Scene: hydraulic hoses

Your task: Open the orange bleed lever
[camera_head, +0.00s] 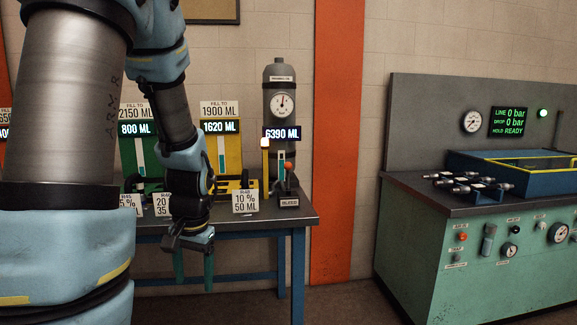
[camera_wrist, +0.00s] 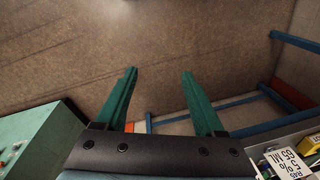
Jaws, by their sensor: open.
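The bleed lever's orange knob (camera_head: 288,166) shows above a dark base with a BLEED label (camera_head: 289,203), at the right end of the bench in the head view. It stands in front of a grey cylinder (camera_head: 281,125) with a round gauge. The lever's exact angle is too small to tell. My gripper (camera_head: 194,268) hangs fingers down in front of the bench's front edge, left of the lever and lower than it. Its green fingers are apart and empty. The wrist view shows both fingers (camera_wrist: 159,75) spread over bare floor; the lever is not seen there.
The bench (camera_head: 300,216) carries several number signs and display panels, including a yellow one reading 1620 ML (camera_head: 219,127). A green console (camera_head: 450,240) with hose fittings and a blue tray stands at right. Open floor lies between bench and console.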

